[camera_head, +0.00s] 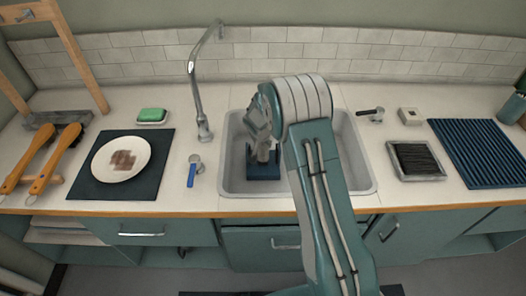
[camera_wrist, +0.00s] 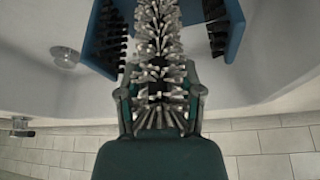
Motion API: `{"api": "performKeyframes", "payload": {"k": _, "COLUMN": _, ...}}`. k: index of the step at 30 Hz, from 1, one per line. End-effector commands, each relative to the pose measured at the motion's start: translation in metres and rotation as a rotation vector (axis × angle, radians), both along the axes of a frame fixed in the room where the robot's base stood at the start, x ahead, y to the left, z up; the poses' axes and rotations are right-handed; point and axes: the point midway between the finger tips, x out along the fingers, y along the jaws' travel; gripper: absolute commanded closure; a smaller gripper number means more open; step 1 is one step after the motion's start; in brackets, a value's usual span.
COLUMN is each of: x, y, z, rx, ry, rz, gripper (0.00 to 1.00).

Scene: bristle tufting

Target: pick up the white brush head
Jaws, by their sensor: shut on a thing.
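My gripper (camera_wrist: 160,105) is over the sink, with its two fingers on either side of the white brush head (camera_wrist: 158,35). The brush head is a tall column of pale tufts with dark gaps, and it runs up the middle of the wrist view between the fingers. The fingers are shut on its near part. In the head view my gripper (camera_head: 262,128) hides most of it. A blue holder (camera_wrist: 235,28) with black bristles on its inner walls stands around the brush head. In the head view the blue holder (camera_head: 263,172) is low in the sink.
The grey sink (camera_head: 232,180) surrounds the holder, with a tall faucet (camera_head: 196,85) at its left. A plate (camera_head: 107,173) on a dark mat and a green sponge (camera_head: 152,114) lie left. A black-topped tray (camera_head: 415,160) and a ribbed blue mat (camera_head: 480,155) lie right.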

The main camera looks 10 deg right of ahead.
Motion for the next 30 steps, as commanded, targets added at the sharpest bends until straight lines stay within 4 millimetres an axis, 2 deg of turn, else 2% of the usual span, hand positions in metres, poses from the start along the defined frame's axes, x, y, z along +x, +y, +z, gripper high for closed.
{"api": "performKeyframes", "payload": {"k": 8, "x": -0.001, "y": 0.000, "z": 0.001, "rx": -0.001, "ry": 0.004, "rz": 0.000, "gripper": 1.00}}
{"api": "performKeyframes", "payload": {"k": 11, "x": 0.000, "y": 0.000, "z": 0.009, "rx": 0.000, "ry": 0.001, "rz": 0.000, "gripper": 1.00}}
{"api": "performKeyframes", "payload": {"k": 16, "x": -0.001, "y": 0.001, "z": 0.034, "rx": 0.000, "ry": -0.002, "rz": -0.001, "gripper": 1.00}}
{"api": "performKeyframes", "payload": {"k": 30, "x": -0.061, "y": 0.015, "z": 0.096, "rx": 0.000, "ry": 0.001, "rz": 0.002, "gripper": 1.00}}
